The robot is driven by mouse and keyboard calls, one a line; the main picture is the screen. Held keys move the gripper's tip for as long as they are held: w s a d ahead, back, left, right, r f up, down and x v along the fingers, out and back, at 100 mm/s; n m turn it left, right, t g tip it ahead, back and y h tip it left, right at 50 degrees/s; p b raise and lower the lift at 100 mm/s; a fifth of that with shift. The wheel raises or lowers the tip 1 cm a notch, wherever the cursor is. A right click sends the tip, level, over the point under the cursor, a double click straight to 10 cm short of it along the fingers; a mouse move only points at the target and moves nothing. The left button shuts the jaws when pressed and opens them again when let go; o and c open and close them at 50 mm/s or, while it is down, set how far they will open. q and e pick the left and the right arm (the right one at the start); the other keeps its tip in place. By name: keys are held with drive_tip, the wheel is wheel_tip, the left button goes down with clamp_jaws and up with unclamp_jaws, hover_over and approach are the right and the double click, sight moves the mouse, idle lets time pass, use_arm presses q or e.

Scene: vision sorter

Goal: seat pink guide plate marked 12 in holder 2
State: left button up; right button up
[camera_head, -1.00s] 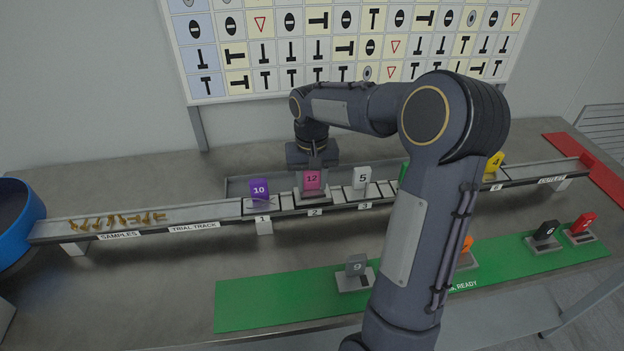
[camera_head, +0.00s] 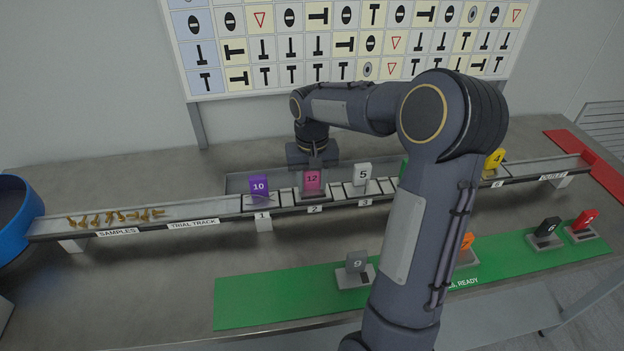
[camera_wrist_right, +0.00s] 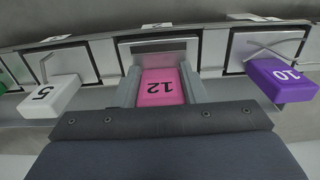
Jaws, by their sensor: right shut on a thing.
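The pink guide plate marked 12 (camera_head: 312,181) is upright at holder 2 on the rail, above the label 2 (camera_head: 315,209). My right gripper (camera_head: 313,168) comes down from behind it and is shut on it. In the right wrist view the pink plate (camera_wrist_right: 161,87) sits between the two grey fingers, in front of the light plate of the holder (camera_wrist_right: 158,47). I cannot tell whether it is fully down in the holder. My left gripper is not in view.
Purple plate 10 (camera_head: 259,188) stands on the left at holder 1, white plate 5 (camera_head: 362,174) on the right at holder 3. A green mat (camera_head: 260,299) in front carries grey plate 9 (camera_head: 356,262) and others. My right arm hides part of the rail and mat.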

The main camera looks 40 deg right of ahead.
drive_tip(key=shift+f, duration=0.2)
idle(0.5)
drive_tip(key=o, duration=1.6)
drive_tip(key=shift+o, duration=0.2)
wheel_tip(320, 180, up, 8)
drive_tip(key=p, duration=0.6)
drive_tip(key=shift+p, duration=0.3)
